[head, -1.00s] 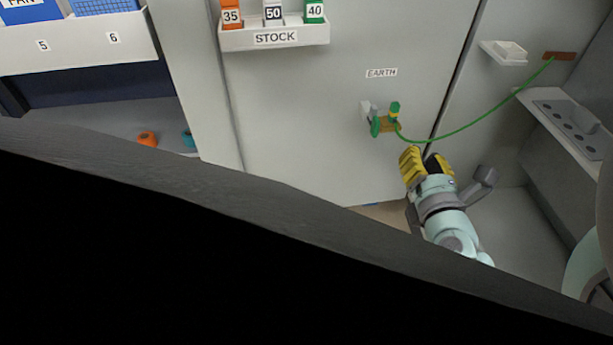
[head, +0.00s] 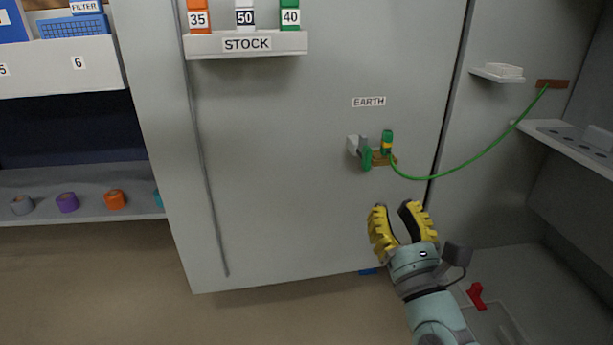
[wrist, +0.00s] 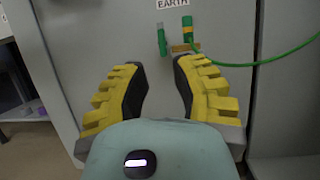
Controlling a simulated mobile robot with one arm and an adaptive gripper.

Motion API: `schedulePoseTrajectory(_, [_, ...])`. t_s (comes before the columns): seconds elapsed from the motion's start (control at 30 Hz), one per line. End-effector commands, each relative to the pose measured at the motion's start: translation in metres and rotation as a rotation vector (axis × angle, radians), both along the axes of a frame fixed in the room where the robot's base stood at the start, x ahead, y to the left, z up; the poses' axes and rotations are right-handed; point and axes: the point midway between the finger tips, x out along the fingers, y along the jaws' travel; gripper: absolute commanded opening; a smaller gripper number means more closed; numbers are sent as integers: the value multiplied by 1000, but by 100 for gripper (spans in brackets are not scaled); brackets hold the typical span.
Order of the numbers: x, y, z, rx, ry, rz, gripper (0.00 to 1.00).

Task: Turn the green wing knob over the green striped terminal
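The green wing knob (head: 366,158) is on a small bracket on the grey panel, under the EARTH label (head: 369,102). Beside it on the right stands the green terminal with a yellow stripe (head: 387,141), on a brass-coloured bar (head: 381,160). A green cable runs from the terminal off to the right. The knob (wrist: 162,42) and the striped terminal (wrist: 187,31) also show in the wrist view, beyond the fingertips. My gripper (head: 395,208) has yellow padded fingers spread apart, empty, below and in front of the knob. It touches nothing.
The green cable (head: 470,160) sags across to a brown block (head: 552,84) on the right wall. A STOCK tray (head: 246,44) holds coloured blocks at upper left. A white ledge (head: 497,73) and a grey shelf (head: 565,140) jut out at right. The panel's lower left is clear.

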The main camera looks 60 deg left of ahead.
Motion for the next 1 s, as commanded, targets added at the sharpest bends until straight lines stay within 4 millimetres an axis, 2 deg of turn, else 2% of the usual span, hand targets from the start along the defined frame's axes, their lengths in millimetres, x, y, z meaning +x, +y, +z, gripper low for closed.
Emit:
schedulePoseTrajectory(0.8, [41, 92, 43, 4, 2, -2, 25])
schedulePoseTrajectory(1.0, [48, 108, 49, 2, 2, -4, 25])
